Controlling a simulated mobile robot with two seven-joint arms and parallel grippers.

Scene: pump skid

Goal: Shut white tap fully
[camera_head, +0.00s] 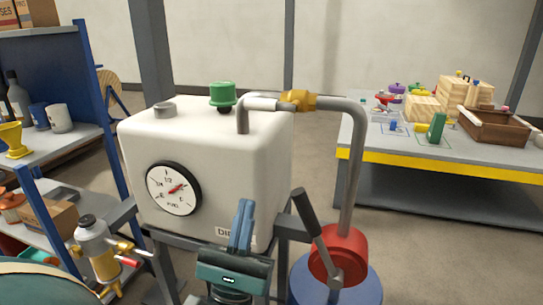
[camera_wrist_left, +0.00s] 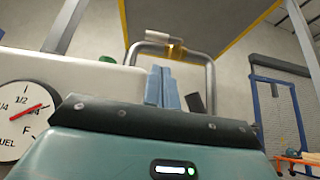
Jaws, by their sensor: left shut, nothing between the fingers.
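I cannot make out a white tap clearly in either view. The white tank (camera_head: 215,150) stands in the middle of the head view, with a round fuel gauge (camera_head: 174,188) on its front. The gauge also shows at the left of the left wrist view (camera_wrist_left: 24,115). My left gripper (camera_head: 245,205) is in front of the tank's lower right part, its blue fingers shut and empty, pointing up. The fingers also show in the left wrist view (camera_wrist_left: 162,86). The gripper hides part of the tank's lower front. My right gripper is not in view.
A grey pipe (camera_head: 355,160) with an orange fitting (camera_head: 297,100) bends down to a red part (camera_head: 345,250) on a blue drum (camera_head: 360,292). A dark lever (camera_head: 310,225) stands close right of my gripper. A shelf (camera_head: 75,145) is left; a workbench (camera_head: 440,160) is behind right.

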